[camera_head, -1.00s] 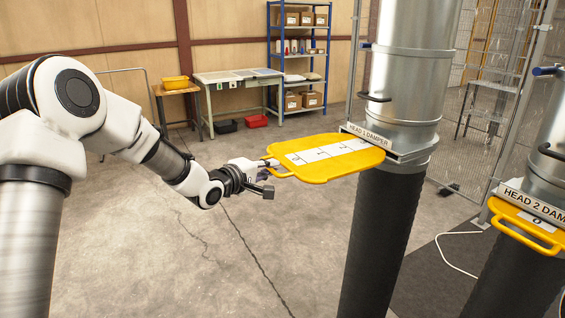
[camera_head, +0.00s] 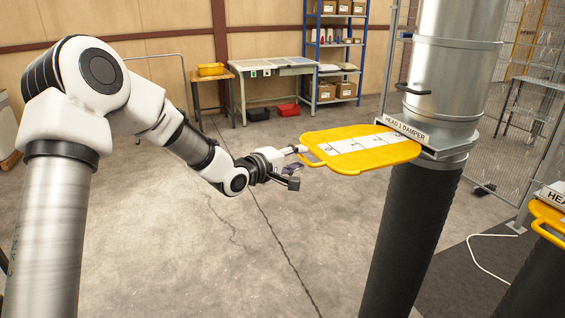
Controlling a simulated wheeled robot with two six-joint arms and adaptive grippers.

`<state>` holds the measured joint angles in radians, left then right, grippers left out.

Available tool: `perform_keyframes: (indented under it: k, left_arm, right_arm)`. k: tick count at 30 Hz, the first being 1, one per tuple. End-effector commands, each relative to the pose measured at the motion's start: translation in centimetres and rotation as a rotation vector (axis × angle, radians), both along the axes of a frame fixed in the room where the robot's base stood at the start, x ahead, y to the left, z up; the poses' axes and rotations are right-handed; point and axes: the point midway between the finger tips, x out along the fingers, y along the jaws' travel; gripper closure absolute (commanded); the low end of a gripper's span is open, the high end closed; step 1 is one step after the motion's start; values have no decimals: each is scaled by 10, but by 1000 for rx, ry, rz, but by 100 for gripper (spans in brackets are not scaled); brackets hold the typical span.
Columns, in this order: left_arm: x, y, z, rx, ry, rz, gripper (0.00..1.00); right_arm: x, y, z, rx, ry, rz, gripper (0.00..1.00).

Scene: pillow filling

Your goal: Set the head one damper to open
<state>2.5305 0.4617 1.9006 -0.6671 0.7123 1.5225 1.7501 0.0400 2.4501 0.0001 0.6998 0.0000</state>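The head 1 damper is a flat yellow slide plate (camera_head: 385,157) with a white numbered scale. It sticks far out to the left from a slot in the metal duct, beside the label "HEAD 1 DAMPER" (camera_head: 405,129). A looped yellow handle (camera_head: 311,160) forms its left end. My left gripper (camera_head: 293,167) is just left of this handle, its fingers spread and nothing seen held between them. Whether a fingertip still touches the handle is hard to tell. My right gripper is not in view.
The yellow head 2 damper (camera_head: 549,220) is cut off at the right edge. A dark hose (camera_head: 405,235) hangs below the head 1 duct (camera_head: 455,75). A workbench (camera_head: 272,72) and blue shelf (camera_head: 337,50) stand at the back. The floor left of the hose is clear.

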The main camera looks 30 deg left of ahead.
Motion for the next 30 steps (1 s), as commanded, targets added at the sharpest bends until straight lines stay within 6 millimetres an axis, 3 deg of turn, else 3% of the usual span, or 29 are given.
perform_keyframes:
  k: [7,12,17,30]
  left_arm:
    - [-61,17,13,-14,-2,1,63]
    - [-91,26,17,-10,-1,4,63]
    - [-100,28,19,-4,1,-1,63]
    - [-101,28,18,-2,2,-1,63]
  right_arm:
    - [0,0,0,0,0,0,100]
    - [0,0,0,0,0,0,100]
    - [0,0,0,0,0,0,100]
    - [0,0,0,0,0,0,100]
